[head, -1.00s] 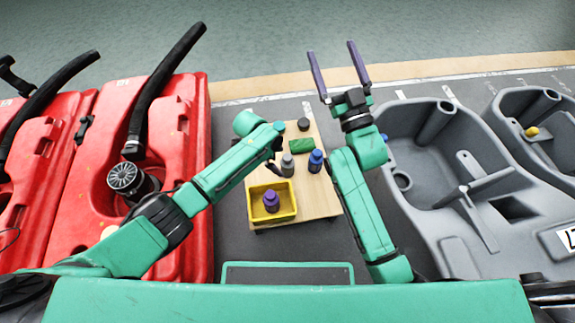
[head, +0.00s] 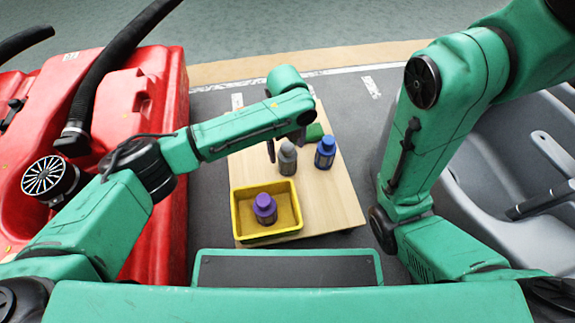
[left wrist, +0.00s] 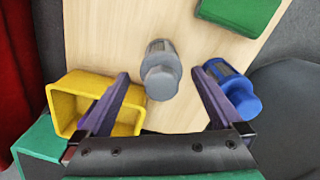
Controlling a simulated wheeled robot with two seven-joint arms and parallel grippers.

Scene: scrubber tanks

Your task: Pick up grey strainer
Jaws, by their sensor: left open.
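The grey strainer (head: 287,160) stands upright on a light wooden board (head: 335,205), between a yellow bin and a blue strainer. My left gripper (head: 285,147) is above and beside it, partly hidden behind my forearm. In the left wrist view the grey strainer (left wrist: 160,70) shows between the two open purple fingers (left wrist: 160,75), with clear gaps on both sides. The fingers hold nothing. My right arm rises out of the top right of the head view, and its gripper is out of frame.
The yellow bin (head: 236,212) holds a purple strainer (head: 265,208). The blue strainer (head: 325,152) stands close to the right of the grey one, near the right finger. A green block (left wrist: 240,12) lies behind. Red (head: 160,100) and grey tanks (head: 480,180) flank the board.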

